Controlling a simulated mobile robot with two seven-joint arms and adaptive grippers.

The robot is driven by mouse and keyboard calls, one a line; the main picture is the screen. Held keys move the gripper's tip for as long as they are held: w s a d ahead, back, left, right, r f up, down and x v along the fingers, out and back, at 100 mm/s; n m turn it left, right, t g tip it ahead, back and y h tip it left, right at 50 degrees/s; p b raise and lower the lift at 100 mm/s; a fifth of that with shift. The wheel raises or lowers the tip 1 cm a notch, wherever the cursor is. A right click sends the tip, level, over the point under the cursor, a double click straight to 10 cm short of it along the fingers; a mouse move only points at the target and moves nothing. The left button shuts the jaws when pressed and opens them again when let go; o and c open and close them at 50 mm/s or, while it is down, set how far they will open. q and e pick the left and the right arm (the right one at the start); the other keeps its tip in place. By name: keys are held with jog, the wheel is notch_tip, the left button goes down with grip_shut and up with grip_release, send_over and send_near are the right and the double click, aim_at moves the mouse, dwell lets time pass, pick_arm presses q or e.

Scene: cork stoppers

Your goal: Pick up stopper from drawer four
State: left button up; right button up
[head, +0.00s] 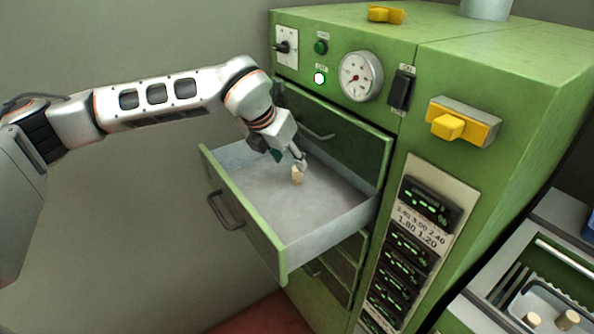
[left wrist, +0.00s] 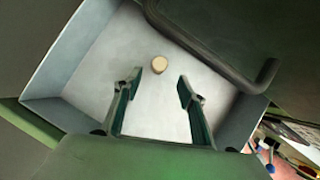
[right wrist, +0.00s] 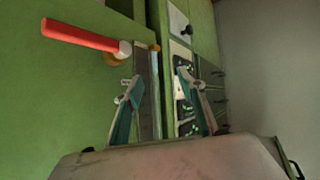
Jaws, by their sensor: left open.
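The cork stopper (head: 297,175) stands in the open drawer (head: 252,212) of the green cabinet. It also shows in the left wrist view (left wrist: 159,65), on the grey drawer floor, beyond and between my left fingertips. My left gripper (head: 301,161) reaches down into the drawer close to the stopper. In the left wrist view its two fingers (left wrist: 172,82) are spread and empty. My right gripper shows only in the right wrist view (right wrist: 154,78); its fingers are apart with nothing between them.
Other drawers sit above (head: 335,137) and below the open one. The cabinet front carries a gauge (head: 359,76), a yellow handle (head: 462,124) and a display panel (head: 411,245). At lower right, a tray (head: 552,298) holds more corks. A red handle (right wrist: 80,37) shows in the right wrist view.

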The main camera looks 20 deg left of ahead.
aim_at(296, 169)
pick_arm(q)
jog(key=x, duration=0.6)
jog(key=shift+w+f, duration=0.25)
jog(key=shift+w, duration=0.15)
jog(key=c, duration=0.8)
